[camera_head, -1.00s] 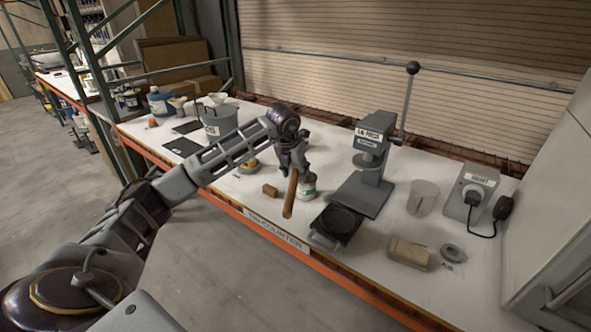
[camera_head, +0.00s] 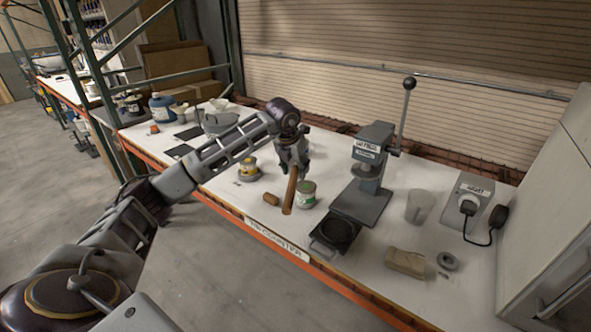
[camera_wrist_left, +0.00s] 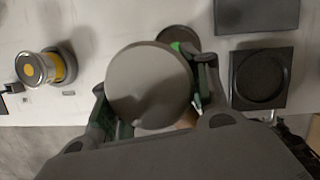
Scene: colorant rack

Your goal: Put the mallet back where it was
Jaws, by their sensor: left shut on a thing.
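My left gripper (camera_head: 291,168) is shut on the mallet (camera_head: 289,194). Its long brown part points down and toward the front edge of the bench. In the left wrist view a large grey round face (camera_wrist_left: 150,85) sits between the fingers and hides much of what is below; I cannot tell which part of the held thing it is. A can with a green label (camera_head: 306,194) stands just right of the mallet. A small brown block (camera_head: 271,198) lies just left of it. My right gripper is not in view.
A black square tray (camera_head: 335,232) and a lever press (camera_head: 372,165) stand to the right. A can with a yellow label (camera_head: 247,167) stands on the left, also in the wrist view (camera_wrist_left: 38,68). A tan block (camera_head: 405,262) and grey ring (camera_head: 448,261) lie farther right.

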